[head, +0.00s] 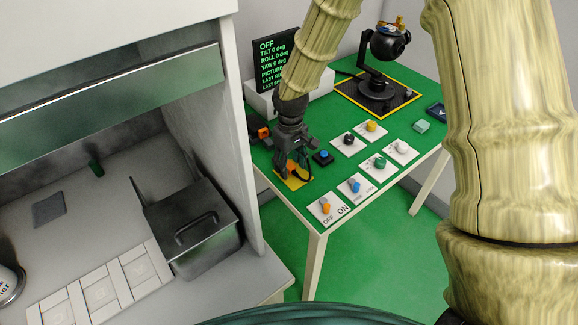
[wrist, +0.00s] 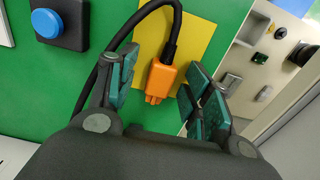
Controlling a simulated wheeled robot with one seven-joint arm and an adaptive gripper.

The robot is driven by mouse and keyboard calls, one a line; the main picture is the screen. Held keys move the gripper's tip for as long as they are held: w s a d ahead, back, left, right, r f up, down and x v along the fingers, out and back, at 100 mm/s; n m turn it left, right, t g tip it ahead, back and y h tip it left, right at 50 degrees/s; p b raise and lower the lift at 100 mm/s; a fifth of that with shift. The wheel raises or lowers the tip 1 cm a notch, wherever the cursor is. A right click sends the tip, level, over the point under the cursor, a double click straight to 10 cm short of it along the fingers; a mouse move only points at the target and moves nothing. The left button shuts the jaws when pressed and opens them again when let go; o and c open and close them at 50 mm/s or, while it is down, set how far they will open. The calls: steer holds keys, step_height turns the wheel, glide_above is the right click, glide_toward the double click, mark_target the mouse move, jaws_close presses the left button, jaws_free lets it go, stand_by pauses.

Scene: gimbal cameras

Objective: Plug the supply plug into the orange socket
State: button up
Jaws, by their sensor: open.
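The supply plug (wrist: 163,79) is orange with a black cable (wrist: 124,40) and lies on a yellow pad (wrist: 198,38) on the green table. My gripper (wrist: 160,84) is open, with the plug between its fingers and a gap on each side in the wrist view. In the head view my gripper (head: 292,166) points down over the yellow pad (head: 293,182), and the plug (head: 290,168) is partly hidden by the fingers. An orange socket (head: 263,133) on a dark box shows at the table's left edge, partly hidden; the wrist view does not show it.
A blue button on a black box (head: 323,157) stands right of my gripper. Several white switch plates (head: 364,186) with knobs fill the table's front and middle. A display (head: 279,62) and a gimbal camera (head: 386,45) stand behind. A grey cabinet (head: 205,120) rises at left.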

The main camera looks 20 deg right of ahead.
mark_target(290, 165)
steer(key=shift+s, duration=0.15)
steer(key=shift+f, duration=0.15)
steer(key=shift+c, duration=0.2)
steer(key=c, duration=1.1)
steer(key=shift+o, duration=0.2)
steer(key=shift+r, duration=0.95)
steer(key=shift+r+b, duration=0.3)
steer(key=shift+r, duration=0.65)
steer(key=s+a+b, duration=0.1)
steer(key=s+a, duration=0.1)
steer(key=s, duration=0.5)
steer(key=s+a+r+b, duration=0.1)
steer(key=s+a, duration=0.1)
steer(key=s, duration=0.6)
steer(key=shift+s+r, duration=0.15)
steer(key=shift+s, duration=0.05)
